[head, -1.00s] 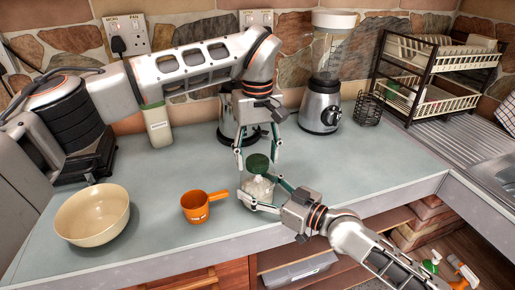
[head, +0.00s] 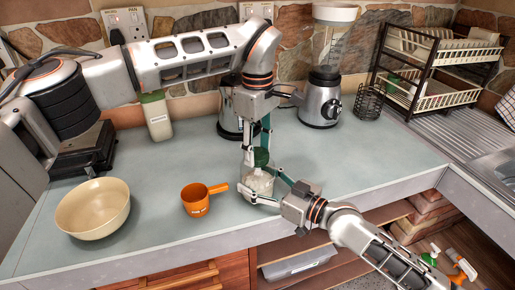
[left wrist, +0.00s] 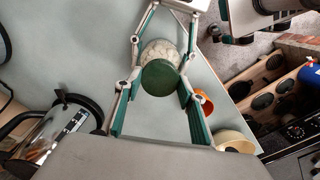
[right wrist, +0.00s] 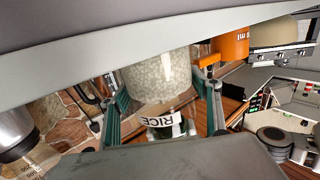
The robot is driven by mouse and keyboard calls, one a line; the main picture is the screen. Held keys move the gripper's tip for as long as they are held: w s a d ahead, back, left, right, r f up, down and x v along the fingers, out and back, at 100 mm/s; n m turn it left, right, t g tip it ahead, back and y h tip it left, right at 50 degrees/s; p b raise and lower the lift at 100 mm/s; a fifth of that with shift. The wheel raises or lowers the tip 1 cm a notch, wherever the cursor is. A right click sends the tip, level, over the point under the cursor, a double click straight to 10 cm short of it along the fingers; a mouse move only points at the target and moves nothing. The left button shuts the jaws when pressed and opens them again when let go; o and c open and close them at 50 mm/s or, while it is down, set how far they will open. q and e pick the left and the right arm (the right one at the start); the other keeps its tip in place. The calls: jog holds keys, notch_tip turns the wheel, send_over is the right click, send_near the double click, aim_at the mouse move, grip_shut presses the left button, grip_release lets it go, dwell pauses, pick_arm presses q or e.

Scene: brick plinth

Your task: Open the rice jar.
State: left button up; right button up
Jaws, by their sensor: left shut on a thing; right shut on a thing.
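The rice jar (head: 260,184) is clear glass with white rice and stands upright on the counter. Its round green lid (head: 261,157) is on top; I cannot tell whether it is loose. My left gripper (head: 258,156) points down from above and is shut on the lid; the lid shows between its fingers in the left wrist view (left wrist: 160,78). My right gripper (head: 262,190) comes from the front right and is shut around the jar's body. The right wrist view shows the jar (right wrist: 158,76) between its fingers, with an upside-down RICE label; its lid is hidden or unclear there.
An orange measuring cup (head: 195,201) stands just left of the jar, and a cream bowl (head: 93,210) farther left. Behind are a pale canister (head: 157,117), a metal kettle (head: 229,118) and a blender (head: 320,100). A dish rack (head: 435,75) stands right. The counter right of the jar is clear.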

pick_arm(q)
jog(key=n, duration=0.7)
pick_arm(e)
jog(key=shift+f, duration=0.1)
pick_arm(q)
jog(key=n, duration=0.6)
jog(key=shift+n, duration=0.4)
jog(key=n, duration=1.2)
jog(key=shift+r, duration=0.1)
jog(key=n, duration=0.5)
jog(key=shift+n, duration=0.3)
jog(key=n, duration=1)
jog(key=shift+n, duration=0.3)
jog(key=n, duration=0.4)
jog(key=shift+r, duration=0.3)
